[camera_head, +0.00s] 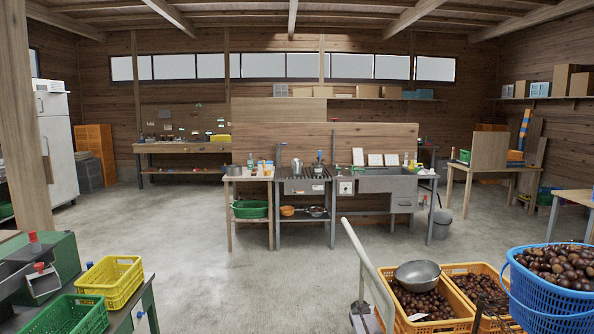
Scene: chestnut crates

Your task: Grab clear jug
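I cannot make out a clear jug for certain. Several small vessels and bottles stand on the wooden side table (231,179) and the stove unit (303,187) in the middle distance, too small to tell apart well. Neither of my grippers shows in the head view.
Orange crates of chestnuts (454,270), with a metal bowl (417,275) on one, and a blue basket (545,300) stand at front right. A bench with a yellow crate (110,282) and green crate (72,314) is at front left. Open concrete floor (200,255) lies between.

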